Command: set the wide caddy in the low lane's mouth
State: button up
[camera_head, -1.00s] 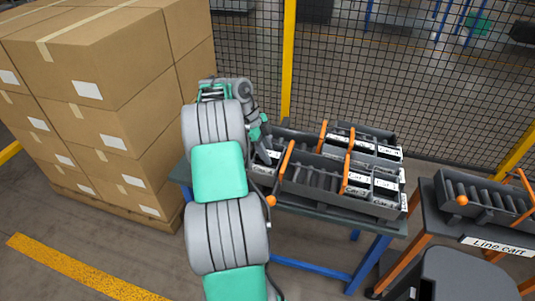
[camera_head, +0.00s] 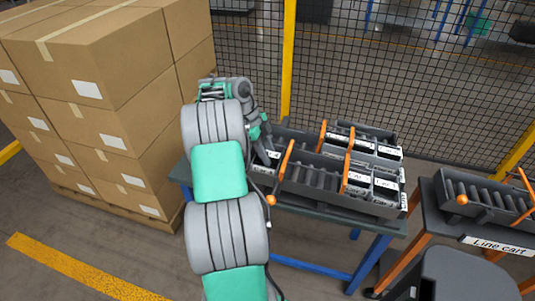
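My arm reaches to the table, and my gripper (camera_head: 268,150) is at the left end of the roller lanes, partly hidden by my own arm links. I cannot tell whether its fingers are open or shut, or whether they hold anything. A pale labelled surface (camera_head: 272,155) shows just by the gripper. The near lane (camera_head: 315,174) has bare rollers in its middle, between two orange bars. Several dark caddies with white labels (camera_head: 359,181) stand at the right end of the lanes. Which caddy is the wide one cannot be told at this size.
A blue-legged table (camera_head: 330,218) bears the lanes. The line cart (camera_head: 492,243) with its own roller lane (camera_head: 487,196) stands at the right. Stacked cartons (camera_head: 110,90) stand close on the left. A mesh fence (camera_head: 370,80) with a yellow post (camera_head: 288,60) runs behind the table.

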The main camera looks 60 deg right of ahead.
jog(key=o, duration=0.3)
jog(key=p+v, duration=0.4)
jog(key=v, duration=0.3)
jog(key=shift+w+r, duration=0.15)
jog(key=shift+r, duration=0.2)
dwell(0.8)
